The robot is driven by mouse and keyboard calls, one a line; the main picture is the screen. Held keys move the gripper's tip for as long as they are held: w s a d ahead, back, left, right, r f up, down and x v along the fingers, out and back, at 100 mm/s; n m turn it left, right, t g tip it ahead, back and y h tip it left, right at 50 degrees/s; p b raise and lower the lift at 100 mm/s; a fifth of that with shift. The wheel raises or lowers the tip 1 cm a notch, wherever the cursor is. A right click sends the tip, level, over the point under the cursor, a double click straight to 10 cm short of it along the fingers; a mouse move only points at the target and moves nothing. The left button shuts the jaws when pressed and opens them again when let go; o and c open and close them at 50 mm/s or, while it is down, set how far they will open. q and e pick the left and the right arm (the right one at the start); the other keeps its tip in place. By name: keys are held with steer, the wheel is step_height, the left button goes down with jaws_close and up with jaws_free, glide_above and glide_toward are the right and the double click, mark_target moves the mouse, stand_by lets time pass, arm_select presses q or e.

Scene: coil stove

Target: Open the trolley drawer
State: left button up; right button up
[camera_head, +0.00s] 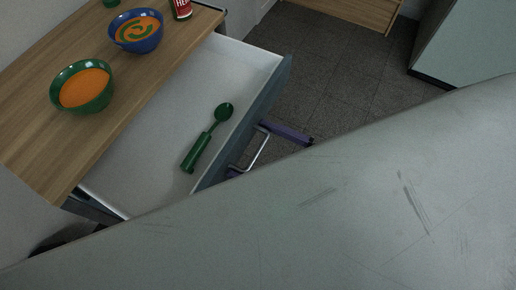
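The trolley drawer (150,150) is pulled out from under the wooden trolley top (40,130). Its dark front panel (252,112) carries a metal bar handle (257,150). A green spoon-like utensil (206,140) lies inside. Two purple finger parts of my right gripper (262,150) show apart, near the two ends of the handle, outside the drawer front. The gripper looks open; contact with the handle cannot be told. The rest of that gripper and the near part of the drawer are hidden by a large grey surface. My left gripper is not in view.
A green bowl (82,87) and a blue bowl (136,31) of orange soup stand on the trolley top, with a red can (181,9) behind. The scratched grey surface (360,210) fills the foreground. Dark tiled floor (325,85) is clear beyond the drawer.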

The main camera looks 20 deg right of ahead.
steer(key=v, duration=1)
steer(key=shift+d, duration=0.1)
steer(key=w+a+f+m+g+h, duration=0.2)
steer(key=f+m+g+h, duration=0.3)
steer(key=f, duration=1.1)
steer(key=w+h, duration=0.1)
steer(key=h, duration=0.2)
steer(key=shift+a+f+g, duration=0.15)
steer(key=shift+f+g, duration=0.15)
